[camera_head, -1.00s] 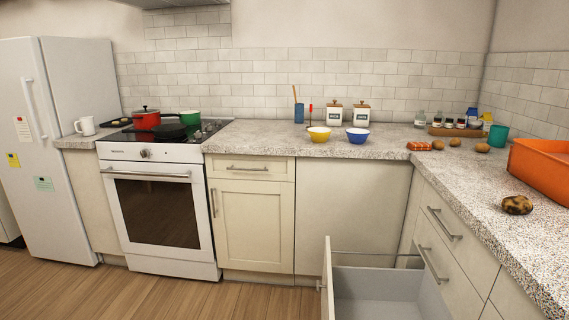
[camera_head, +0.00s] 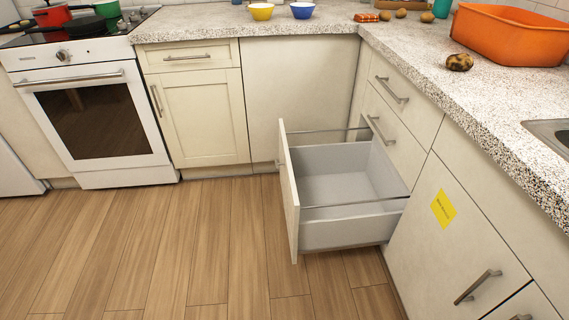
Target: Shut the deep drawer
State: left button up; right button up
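The deep drawer (camera_head: 350,229) is pulled well out of the right-hand cabinet run, low near the floor. Its cream front panel (camera_head: 289,195) faces left, and a bit of its handle shows at the panel's outer side. The inside is grey and looks empty, with metal rails along the sides. Two closed drawers with bar handles are above it in the same cabinet. Neither of my grippers is in view.
The wooden floor (camera_head: 200,250) left of the drawer is clear. A cabinet door with a yellow note (camera_head: 443,208) is right of the drawer. The speckled counter (camera_head: 420,55) above holds an orange tub (camera_head: 510,35) and a potato (camera_head: 459,62). An oven (camera_head: 90,115) stands at the left.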

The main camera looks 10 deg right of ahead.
aim_at(336, 197)
jog(key=k+j+z, duration=0.1)
jog(key=j+z, duration=0.15)
jog(key=j, duration=0.15)
jog(key=k+j+z, duration=0.1)
jog(key=j+z, duration=0.2)
jog(key=i+j+z, duration=0.2)
jog(key=z, duration=0.2)
jog(key=i+j+z, duration=0.45)
jog(key=z, duration=0.3)
jog(key=j, duration=0.1)
